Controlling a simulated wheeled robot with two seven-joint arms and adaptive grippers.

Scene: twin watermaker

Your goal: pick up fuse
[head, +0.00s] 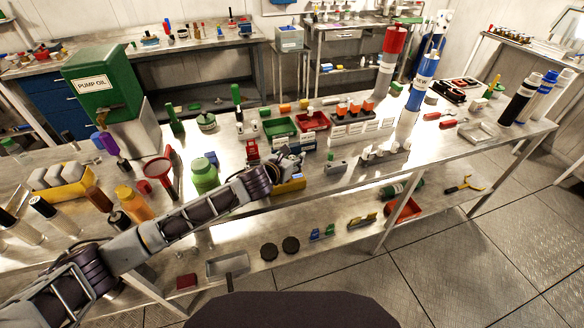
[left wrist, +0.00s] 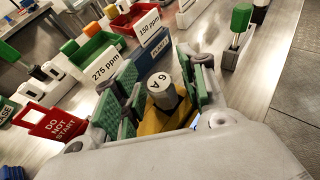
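A fuse with a white cap marked "6 A" (left wrist: 160,88) stands in a yellow holder (left wrist: 165,120) in the left wrist view. My left gripper (left wrist: 160,90) is open, its green-padded fingers on either side of the fuse, with small gaps seeming to show at both sides. In the head view my left gripper (head: 287,163) is low over the bench, just above the yellow holder (head: 290,185). The fuse is hidden by the gripper there. My right gripper is not in view.
A red "DO NOT START" sign (left wrist: 52,124) is close to the gripper. Behind it are a green bin (head: 279,127) labelled 275 ppm and a red bin (head: 312,121) labelled 150 ppm. A green bottle (head: 204,175) stands left of the gripper, near my arm.

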